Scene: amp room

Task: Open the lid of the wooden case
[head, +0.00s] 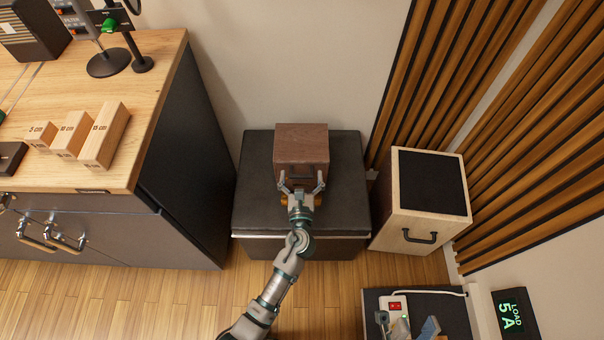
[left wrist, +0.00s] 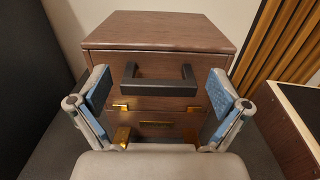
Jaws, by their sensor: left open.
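The wooden case (head: 301,143) is a dark brown box on a black padded seat. In the left wrist view the case (left wrist: 160,32) faces me, with a flat top, a black bar handle (left wrist: 158,88) and small brass fittings on its front. The lid looks shut. My left gripper (head: 302,187) is open in front of the case. In the left wrist view its two blue-padded fingers (left wrist: 159,100) stand apart on either side of the handle, holding nothing. Part of what looks like my right gripper (head: 405,324) shows at the bottom edge, cut off by the frame.
The black padded seat (head: 252,190) bears the case. A wooden-topped desk (head: 150,85) stands at left, with blocks (head: 102,135) on it. A pale box (head: 388,210) with a black top and slatted wood panels (head: 440,70) are at right. A red switch (head: 396,306) lies at lower right.

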